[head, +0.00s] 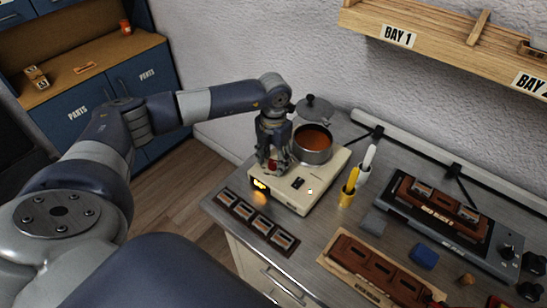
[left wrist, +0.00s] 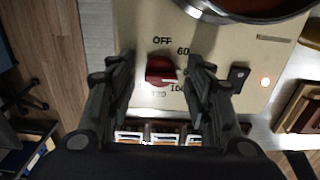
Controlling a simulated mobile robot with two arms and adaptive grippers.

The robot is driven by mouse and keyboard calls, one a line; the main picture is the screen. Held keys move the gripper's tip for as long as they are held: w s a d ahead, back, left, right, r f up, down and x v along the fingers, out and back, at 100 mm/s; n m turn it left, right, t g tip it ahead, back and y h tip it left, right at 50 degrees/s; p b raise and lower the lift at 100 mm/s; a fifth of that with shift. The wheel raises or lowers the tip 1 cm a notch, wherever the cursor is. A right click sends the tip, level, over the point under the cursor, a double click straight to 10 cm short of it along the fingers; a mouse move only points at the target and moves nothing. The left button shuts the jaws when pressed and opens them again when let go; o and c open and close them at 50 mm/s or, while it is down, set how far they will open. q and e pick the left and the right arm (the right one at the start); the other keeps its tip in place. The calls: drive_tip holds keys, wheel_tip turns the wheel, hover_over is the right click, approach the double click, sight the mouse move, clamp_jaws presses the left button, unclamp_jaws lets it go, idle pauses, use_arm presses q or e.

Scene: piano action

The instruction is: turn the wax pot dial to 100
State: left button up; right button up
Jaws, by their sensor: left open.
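The beige wax pot base (head: 305,197) carries a round metal pot (head: 313,155) of brown wax. Its red dial (left wrist: 160,70) shows in the left wrist view, with OFF above, 60 at upper right, 100 at lower right and 120 below. A pale mark on the dial's lower right points right, on the side toward 100. My left gripper (left wrist: 160,66) is open, with one finger on each side of the dial and gaps visible between. In the head view the left gripper (head: 271,163) hangs over the dial corner, mostly hiding the dial. My right gripper is not in view.
A strip of several small framed parts (head: 258,222) lies in front. A pot lid (head: 315,108) is behind.

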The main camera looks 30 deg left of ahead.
use_arm(q)
drive_tip(key=c, duration=1.1)
drive_tip(key=shift+f+m+b, duration=0.1)
drive_tip(key=shift+m+b, duration=0.4)
drive_tip(key=shift+b, duration=0.2)
drive_tip(key=shift+m+b, duration=0.7)
drive_tip(key=m+b, duration=0.3)
drive_tip(key=m, duration=0.1)
drive_tip(key=shift+m+b, duration=1)
drive_tip(key=shift+m, duration=0.1)
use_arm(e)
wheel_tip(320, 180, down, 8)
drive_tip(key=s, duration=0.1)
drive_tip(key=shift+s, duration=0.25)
use_arm(q)
drive_tip(key=o, duration=1.1)
